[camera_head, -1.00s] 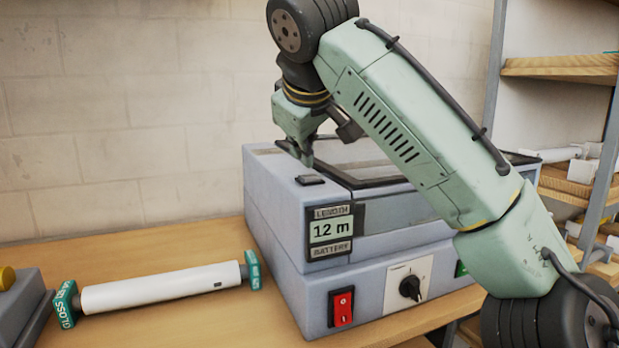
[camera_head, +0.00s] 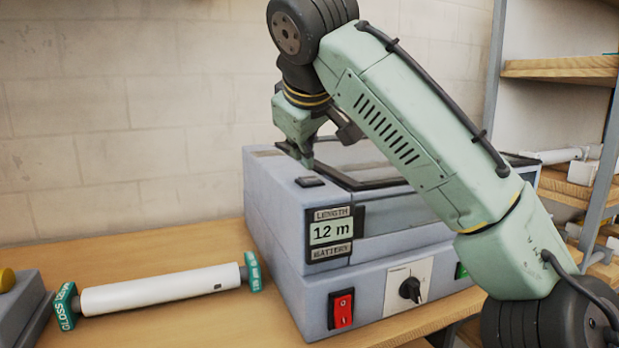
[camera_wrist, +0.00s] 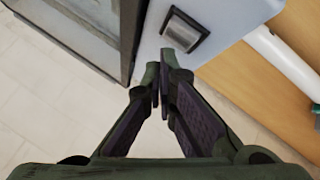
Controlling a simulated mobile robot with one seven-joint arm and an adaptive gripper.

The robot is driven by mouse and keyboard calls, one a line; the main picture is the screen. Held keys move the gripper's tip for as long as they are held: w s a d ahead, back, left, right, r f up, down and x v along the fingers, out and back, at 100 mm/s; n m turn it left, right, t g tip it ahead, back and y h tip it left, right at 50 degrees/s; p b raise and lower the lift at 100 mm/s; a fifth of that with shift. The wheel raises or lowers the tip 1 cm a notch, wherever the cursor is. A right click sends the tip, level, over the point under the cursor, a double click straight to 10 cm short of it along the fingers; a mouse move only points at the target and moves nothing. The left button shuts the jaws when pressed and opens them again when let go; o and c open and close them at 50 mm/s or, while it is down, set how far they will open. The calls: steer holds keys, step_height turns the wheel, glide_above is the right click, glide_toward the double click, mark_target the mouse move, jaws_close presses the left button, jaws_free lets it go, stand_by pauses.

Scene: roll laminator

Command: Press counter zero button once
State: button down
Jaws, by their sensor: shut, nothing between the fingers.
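The roll laminator (camera_head: 280,205) is a grey-blue box on the wooden table. A small dark button (camera_head: 310,181) sits on its top face near the front left; it shows in the wrist view as a dark-framed square button (camera_wrist: 185,30) with a grey cap. My gripper (camera_head: 306,163) is shut and empty. It points down just behind the button in the head view. In the wrist view my fingertips (camera_wrist: 160,70) are beside the button, apart from it in the picture; their height above the top is unclear.
A red rocker switch (camera_head: 342,308) and a black rotary knob (camera_head: 410,289) are on the laminator's lower front. A dark-framed lid (camera_head: 375,178) lies right of the button. A white roll (camera_head: 160,288) with green end tags lies left. Shelves (camera_head: 560,66) stand at right.

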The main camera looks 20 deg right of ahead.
mark_target(305, 178)
steer(key=shift+f, duration=0.15)
steer(key=shift+f, duration=0.3)
steer(key=shift+f+b, duration=0.45)
stand_by(0.5)
stand_by(0.4)
steer(key=shift+r+p, duration=0.85)
step_height(305, 178, up, 5)
steer(key=p, duration=0.4)
steer(key=shift+r+p, duration=0.1)
steer(key=shift+p, duration=0.3)
